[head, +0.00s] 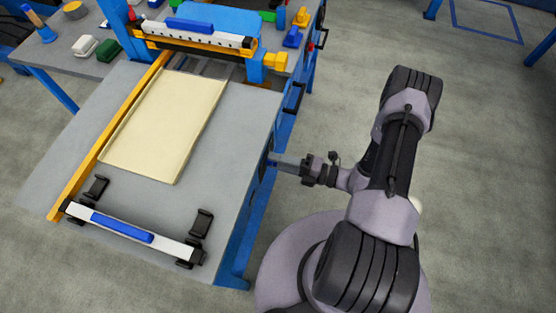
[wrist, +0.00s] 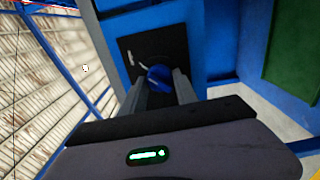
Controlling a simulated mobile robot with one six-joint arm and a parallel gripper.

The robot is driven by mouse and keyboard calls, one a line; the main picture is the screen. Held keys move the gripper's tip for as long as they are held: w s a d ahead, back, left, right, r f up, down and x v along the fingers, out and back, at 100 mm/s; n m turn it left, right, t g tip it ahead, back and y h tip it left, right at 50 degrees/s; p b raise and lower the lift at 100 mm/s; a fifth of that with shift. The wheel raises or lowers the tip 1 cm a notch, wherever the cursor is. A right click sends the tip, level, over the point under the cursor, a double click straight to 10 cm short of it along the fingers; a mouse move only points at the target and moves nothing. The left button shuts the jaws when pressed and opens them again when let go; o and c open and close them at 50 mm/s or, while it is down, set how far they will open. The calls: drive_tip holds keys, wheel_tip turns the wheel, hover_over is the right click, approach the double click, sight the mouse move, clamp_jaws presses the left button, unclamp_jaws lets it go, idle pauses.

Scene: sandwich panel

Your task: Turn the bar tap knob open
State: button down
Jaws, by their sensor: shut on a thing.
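The tap knob (wrist: 159,76) is blue and sits on a square black plate (wrist: 140,45) with a small pale mark at the upper left, on a blue panel. In the wrist view my gripper (wrist: 160,88) has one finger on each side of the knob and is shut on it. In the head view my gripper (head: 276,161) reaches left to the side of the bench; the knob is hidden there. I cannot tell how far the knob is turned.
The grey bench (head: 225,150) holds a pale panel (head: 165,125) and a front bar with a blue grip (head: 122,227). Black handles (head: 293,97) stick out from the bench side. The floor to the right is clear.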

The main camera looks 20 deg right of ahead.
idle(0.4)
drive_tip(key=c, duration=0.9)
unclamp_jaws()
drive_tip(key=shift+c, duration=0.2)
drive_tip(key=p+v, duration=0.2)
drive_tip(key=v, duration=1.5)
drive_tip(key=shift+s+d+p, duration=0.15)
drive_tip(key=shift+p, duration=0.2)
